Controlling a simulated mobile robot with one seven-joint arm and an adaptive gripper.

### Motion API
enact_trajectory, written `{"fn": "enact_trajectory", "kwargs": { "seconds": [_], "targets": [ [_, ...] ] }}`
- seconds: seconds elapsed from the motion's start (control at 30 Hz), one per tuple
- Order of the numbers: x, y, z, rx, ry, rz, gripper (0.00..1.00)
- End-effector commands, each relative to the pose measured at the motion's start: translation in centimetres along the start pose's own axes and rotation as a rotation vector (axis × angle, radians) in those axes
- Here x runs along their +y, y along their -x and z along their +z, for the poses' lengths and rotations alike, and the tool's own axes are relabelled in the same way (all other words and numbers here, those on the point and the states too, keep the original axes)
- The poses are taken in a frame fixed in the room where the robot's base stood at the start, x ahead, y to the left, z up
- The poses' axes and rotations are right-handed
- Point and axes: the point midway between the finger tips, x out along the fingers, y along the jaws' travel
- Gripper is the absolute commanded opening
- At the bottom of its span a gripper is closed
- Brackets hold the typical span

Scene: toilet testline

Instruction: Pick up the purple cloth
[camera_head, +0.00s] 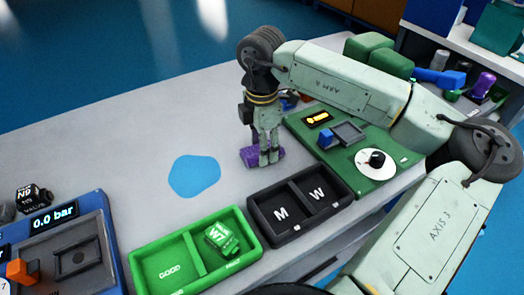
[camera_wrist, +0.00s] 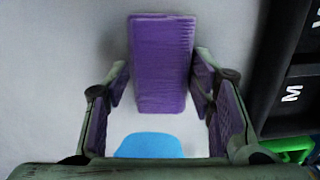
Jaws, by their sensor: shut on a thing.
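The purple cloth (camera_head: 249,156) is a folded, block-like piece on the grey table, left of the green panel. In the wrist view the cloth (camera_wrist: 160,62) stands out beyond and between my fingertips, with ribbed sides. My gripper (camera_head: 266,158) points down at it, and its fingers are shut on the cloth, one on each side. In the wrist view my gripper (camera_wrist: 161,80) shows purple pads on its inner faces. The fingers hide part of the cloth in the head view. I cannot tell whether the cloth is clear of the table.
A black tray (camera_head: 256,198) marked M and W lies close in front. A green tray (camera_head: 178,234) holds a green block (camera_head: 221,238). The green panel (camera_head: 325,125) with a white dial is at the right. A flat blue patch (camera_head: 195,176) marks otherwise clear table at the left.

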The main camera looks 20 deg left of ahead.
Motion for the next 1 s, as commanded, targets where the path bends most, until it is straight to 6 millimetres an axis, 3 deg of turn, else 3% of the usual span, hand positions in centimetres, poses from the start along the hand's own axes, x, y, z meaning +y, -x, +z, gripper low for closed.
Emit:
{"fn": "enact_trajectory", "kwargs": {
  "seconds": [0.2, 0.57, 0.77, 1.0],
  "targets": [
    [0.0, 0.0, 0.0, 0.0, 0.0, 0.0, 0.3],
    [0.0, 0.6, 0.1, -0.002, 0.0, 0.001, 0.3],
    [0.1, 3.2, 0.1, -0.004, -0.001, 0.003, 0.3],
    [0.1, 8.8, 0.1, -0.005, -0.003, 0.004, 0.3]
  ]
}}
